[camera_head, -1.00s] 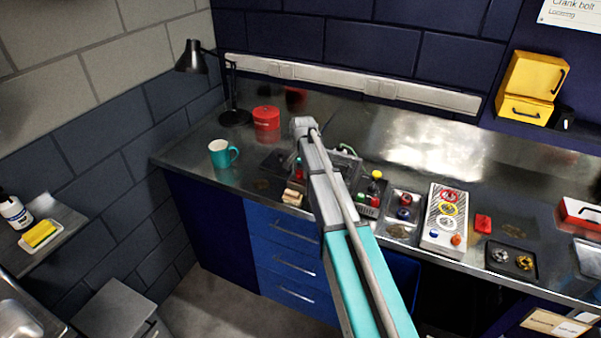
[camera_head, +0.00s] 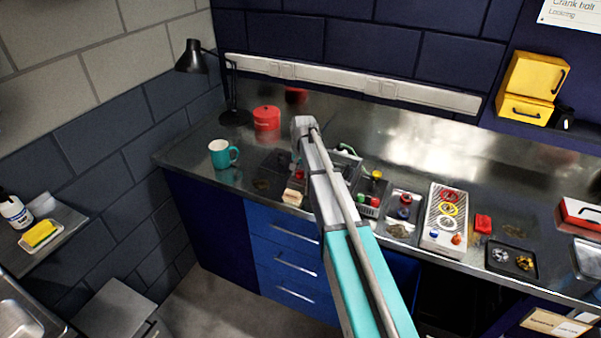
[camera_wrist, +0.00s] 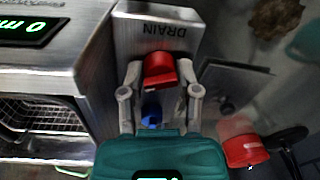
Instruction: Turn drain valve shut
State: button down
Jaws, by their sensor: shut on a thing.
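The drain valve shows in the wrist view as a red handle (camera_wrist: 160,70) on a grey metal block (camera_wrist: 185,38) marked DRAIN. My gripper (camera_wrist: 160,88) is shut on the red handle, with one finger on each side of it. A blue part (camera_wrist: 151,112) lies between the fingers, closer to the palm. In the head view my arm hides the valve and my gripper.
A metal unit with a lit green display (camera_wrist: 30,30) and a wire basket (camera_wrist: 45,115) stands left of the valve in the wrist view. In the head view, a teal mug (camera_head: 222,153), a red tin (camera_head: 266,119) and a black lamp (camera_head: 193,60) stand left of my arm.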

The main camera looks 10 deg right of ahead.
jog(key=n, duration=0.6)
jog(key=shift+s+d, duration=0.1)
jog(key=shift+s, duration=0.05)
jog(key=n, duration=0.6)
jog(key=shift+n+g, duration=0.3)
jog(key=shift+n, duration=0.1)
jog(key=c, duration=0.6)
grip_release()
jog(key=shift+w+r, duration=0.1)
jog(key=shift+w, duration=0.1)
